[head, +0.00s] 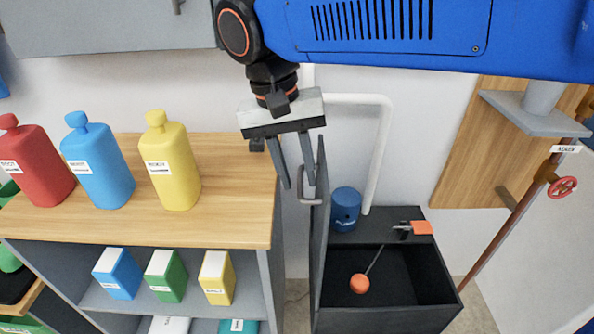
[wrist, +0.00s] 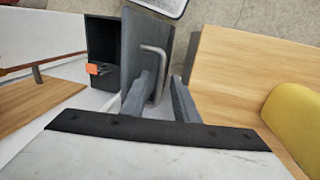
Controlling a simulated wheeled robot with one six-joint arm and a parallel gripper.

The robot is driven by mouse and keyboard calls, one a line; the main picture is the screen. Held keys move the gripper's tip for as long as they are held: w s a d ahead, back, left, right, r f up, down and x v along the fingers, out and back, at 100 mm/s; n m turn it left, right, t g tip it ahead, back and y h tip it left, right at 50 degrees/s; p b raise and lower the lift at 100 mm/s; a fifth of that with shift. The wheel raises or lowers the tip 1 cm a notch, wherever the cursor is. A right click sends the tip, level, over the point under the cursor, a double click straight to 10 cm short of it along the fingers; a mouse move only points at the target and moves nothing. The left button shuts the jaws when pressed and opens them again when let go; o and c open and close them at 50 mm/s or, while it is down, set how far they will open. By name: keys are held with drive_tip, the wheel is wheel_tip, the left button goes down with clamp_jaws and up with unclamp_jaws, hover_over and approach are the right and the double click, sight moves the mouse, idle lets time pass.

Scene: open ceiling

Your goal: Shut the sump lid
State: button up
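The sump (head: 385,318) is a dark open box on the floor at the lower right of the head view, with an orange float ball (head: 359,284) on a rod inside. Its lid (head: 319,230) stands upright along the box's left side, and shows face-on in the wrist view (wrist: 130,50). A grey bar handle (head: 304,201) sticks out from the lid's left face. My gripper (head: 298,186) is open, fingers pointing down at the handle. In the wrist view the handle (wrist: 155,50) appears between the fingertips (wrist: 160,82); I cannot tell whether they touch it.
A wooden-topped shelf unit (head: 225,225) stands close on the left, with red, blue and yellow bottles (head: 170,165) on top. A blue cylinder (head: 345,208) and an orange-tipped fitting (head: 421,227) sit at the sump's back. A white pipe (head: 382,150) runs behind.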

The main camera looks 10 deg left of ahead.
clamp_jaws()
drive_tip(key=shift+d, duration=0.1)
